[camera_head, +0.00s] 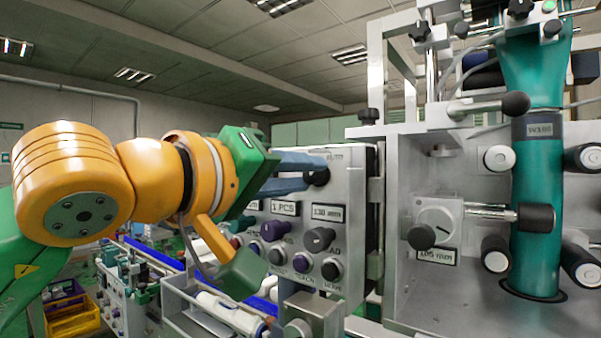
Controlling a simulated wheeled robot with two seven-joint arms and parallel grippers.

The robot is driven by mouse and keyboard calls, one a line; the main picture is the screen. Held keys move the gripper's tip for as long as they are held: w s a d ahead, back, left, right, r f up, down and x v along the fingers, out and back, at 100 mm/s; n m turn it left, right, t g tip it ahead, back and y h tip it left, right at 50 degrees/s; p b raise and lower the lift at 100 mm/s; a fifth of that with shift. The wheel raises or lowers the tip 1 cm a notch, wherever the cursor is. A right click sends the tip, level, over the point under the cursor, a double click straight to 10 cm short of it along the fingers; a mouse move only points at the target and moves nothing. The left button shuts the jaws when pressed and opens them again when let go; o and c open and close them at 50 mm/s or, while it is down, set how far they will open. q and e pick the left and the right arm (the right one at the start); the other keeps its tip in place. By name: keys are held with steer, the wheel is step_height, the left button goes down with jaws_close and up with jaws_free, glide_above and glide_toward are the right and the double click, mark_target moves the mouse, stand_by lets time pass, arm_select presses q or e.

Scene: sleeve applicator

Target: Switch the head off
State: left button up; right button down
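The grey control panel (352,205) of the sleeve applicator stands in the middle of the view. A dark knob (318,178) sits near its top right, below a small label too small to read surely. My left gripper (312,171) comes in from the left, with its blue-grey fingers reaching to this dark knob. The fingertips overlap the knob in the picture; I cannot tell whether they grip it. They hide the panel's upper left part. My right gripper is not in view.
Below are displays, a purple knob (274,230), a black knob (319,239) and several buttons. A teal tube (537,215) and a metal housing (430,190) with a dial (434,224) stand at right. A conveyor and a yellow crate (72,318) lie lower left.

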arm_select(q)
jaws_close()
steer(key=n, duration=0.4)
steer(key=shift+b, duration=0.4)
steer(key=n, duration=0.4)
steer(key=shift+b, duration=0.4)
steer(key=n+b, duration=0.1)
steer(key=n, duration=0.4)
steer(key=shift+n, duration=0.4)
steer(key=shift+r+n+b, duration=0.1)
steer(key=shift+n+b, duration=0.2)
steer(key=shift+n, duration=1.8)
